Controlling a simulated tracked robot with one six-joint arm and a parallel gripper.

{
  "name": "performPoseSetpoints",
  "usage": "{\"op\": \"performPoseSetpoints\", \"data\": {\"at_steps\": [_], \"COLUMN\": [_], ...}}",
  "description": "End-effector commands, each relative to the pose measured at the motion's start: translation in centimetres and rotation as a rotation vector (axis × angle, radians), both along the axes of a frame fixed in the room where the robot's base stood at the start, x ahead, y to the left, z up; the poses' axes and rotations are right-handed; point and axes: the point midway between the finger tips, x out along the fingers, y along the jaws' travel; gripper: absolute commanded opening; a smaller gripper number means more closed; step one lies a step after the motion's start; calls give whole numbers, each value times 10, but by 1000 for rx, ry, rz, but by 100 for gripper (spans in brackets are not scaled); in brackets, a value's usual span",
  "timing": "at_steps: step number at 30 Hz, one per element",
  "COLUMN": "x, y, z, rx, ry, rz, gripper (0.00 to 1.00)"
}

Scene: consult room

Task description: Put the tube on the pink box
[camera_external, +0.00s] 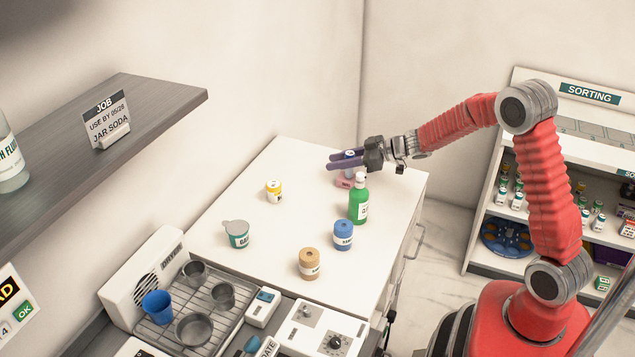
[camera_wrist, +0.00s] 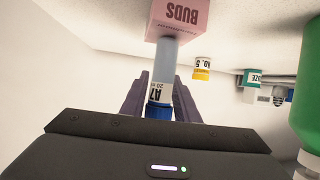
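The tube (camera_wrist: 164,66) is slim and pale blue, with a blue cap and a white label reading A7. The wrist view is upside down: the tube stands upright with its lower end against the top of the pink box (camera_wrist: 180,15), marked BUDS. I cannot tell whether its weight rests there. The box also shows on the white counter in the external view (camera_external: 343,183), partly behind the green bottle. My gripper (camera_external: 340,161) reaches in level from the right. Its purple fingers lie close along both sides of the tube and appear shut on it.
The green pump bottle (camera_external: 358,205) stands close in front of the pink box. A yellow jar (camera_external: 274,192), a teal-labelled tub (camera_external: 237,235), a blue jar (camera_external: 343,237) and a tan jar (camera_external: 309,264) stand apart on the counter (camera_external: 292,222). A drying rack (camera_external: 204,300) is at front left.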

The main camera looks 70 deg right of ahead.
Motion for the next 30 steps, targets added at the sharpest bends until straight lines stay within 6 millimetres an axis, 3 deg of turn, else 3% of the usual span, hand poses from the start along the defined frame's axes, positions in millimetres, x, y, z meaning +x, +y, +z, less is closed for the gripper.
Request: {"op": "performPoseSetpoints", "data": {"at_steps": [6, 17, 23, 30], "x": [0, -3, -22, -57], "y": [0, -1, -5, -12], "z": [0, 4, 12, 27], "rx": [0, -1, -1, -1], "ry": [0, 0, 0, 0], "rz": [0, -1, -3, -3], "gripper": [42, 42, 42, 42]}}
